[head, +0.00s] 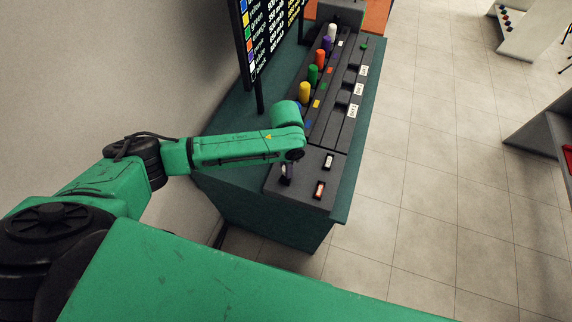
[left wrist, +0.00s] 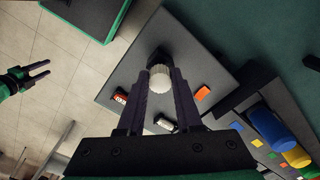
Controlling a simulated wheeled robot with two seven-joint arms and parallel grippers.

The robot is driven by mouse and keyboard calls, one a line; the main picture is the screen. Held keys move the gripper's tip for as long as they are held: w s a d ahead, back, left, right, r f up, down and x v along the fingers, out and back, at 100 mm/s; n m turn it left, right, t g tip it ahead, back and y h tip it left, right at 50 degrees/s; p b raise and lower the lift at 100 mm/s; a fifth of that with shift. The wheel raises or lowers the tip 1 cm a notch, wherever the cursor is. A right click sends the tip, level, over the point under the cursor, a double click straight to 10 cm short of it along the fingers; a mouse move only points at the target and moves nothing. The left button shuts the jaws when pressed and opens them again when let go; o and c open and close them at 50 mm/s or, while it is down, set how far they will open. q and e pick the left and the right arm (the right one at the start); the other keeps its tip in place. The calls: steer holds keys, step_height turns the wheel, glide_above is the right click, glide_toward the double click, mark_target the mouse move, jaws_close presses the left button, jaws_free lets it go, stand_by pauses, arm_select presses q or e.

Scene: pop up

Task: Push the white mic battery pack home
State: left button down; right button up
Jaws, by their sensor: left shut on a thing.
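My left gripper (head: 287,178) is over the near end of a dark panel (head: 302,196). In the left wrist view, my left gripper (left wrist: 159,80) is shut on a white ribbed round piece (left wrist: 160,86), which looks like the white mic battery pack. Its ribbed end faces the camera. A dark round part (left wrist: 160,56) shows just beyond it; I cannot tell how deep the pack sits. In the head view the pack is mostly hidden by the gripper. My right gripper (left wrist: 47,70) shows at the left of the left wrist view, empty, its fingers apart.
Two small switch-like pieces, one white (head: 329,161) and one reddish (head: 319,189), sit on the panel. A row of coloured cylinders, including yellow (head: 304,92) and white (head: 332,31), stands farther along. A display board (head: 268,36) rises at the left.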

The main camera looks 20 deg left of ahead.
arm_select(q)
steer(key=shift+f+b, duration=0.45)
steer(key=shift+f, duration=0.6)
steer(key=c, duration=0.5)
jaws_free()
step_height(320, 180, up, 15)
steer(key=b, duration=0.2)
steer(key=shift+f, duration=0.2)
